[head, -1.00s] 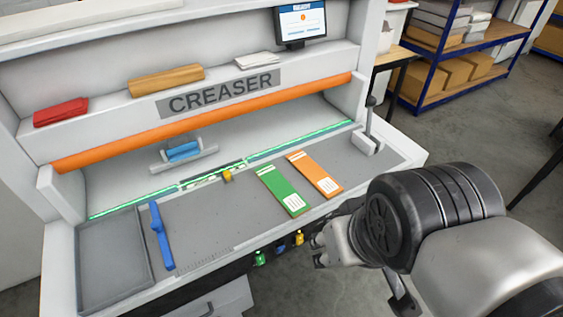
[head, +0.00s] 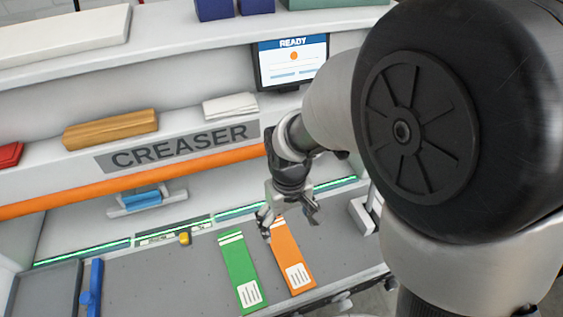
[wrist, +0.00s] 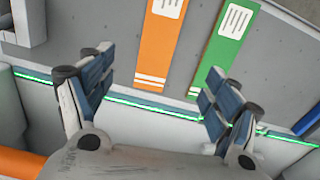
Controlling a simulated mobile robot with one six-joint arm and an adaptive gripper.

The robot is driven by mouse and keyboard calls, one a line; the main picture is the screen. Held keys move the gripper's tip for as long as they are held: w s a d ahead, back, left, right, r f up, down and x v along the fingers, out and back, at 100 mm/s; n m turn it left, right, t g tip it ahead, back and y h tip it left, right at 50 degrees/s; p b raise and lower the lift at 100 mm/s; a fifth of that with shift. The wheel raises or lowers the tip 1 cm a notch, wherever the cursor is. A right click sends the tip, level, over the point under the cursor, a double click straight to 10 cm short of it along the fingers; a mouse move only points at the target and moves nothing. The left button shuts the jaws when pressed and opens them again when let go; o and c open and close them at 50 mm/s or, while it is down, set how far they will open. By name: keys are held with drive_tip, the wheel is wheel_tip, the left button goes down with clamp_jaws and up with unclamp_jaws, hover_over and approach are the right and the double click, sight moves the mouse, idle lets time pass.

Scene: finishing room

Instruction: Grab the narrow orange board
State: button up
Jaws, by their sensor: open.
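The narrow orange board (head: 292,257) lies flat on the grey bed of the creaser, with white stripes at its far end and a white label at its near end. It also shows in the wrist view (wrist: 160,45). My gripper (head: 288,217) is over the far end of the orange board, apart from it as far as I can tell. In the wrist view my gripper (wrist: 158,88) has its fingers spread wide with nothing between them; the striped end of the orange board shows beyond the gap.
A green board (head: 239,268) lies close to the left of the orange one. The orange bar (head: 60,200) runs across the creaser above the bed. A lever base (head: 362,213) stands at the right. A blue guide (head: 92,285) and small yellow piece (head: 185,238) are at the left.

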drive_tip(key=b, duration=0.3)
hover_over(286, 251)
wheel_tip(286, 251, down, 11)
drive_tip(key=shift+s+d+r, duration=0.1)
drive_tip(key=shift+d+r, duration=0.05)
wheel_tip(286, 251, down, 5)
drive_tip(key=shift+b, duration=1)
drive_tip(key=shift+c, duration=0.3)
drive_tip(key=c, duration=1.1)
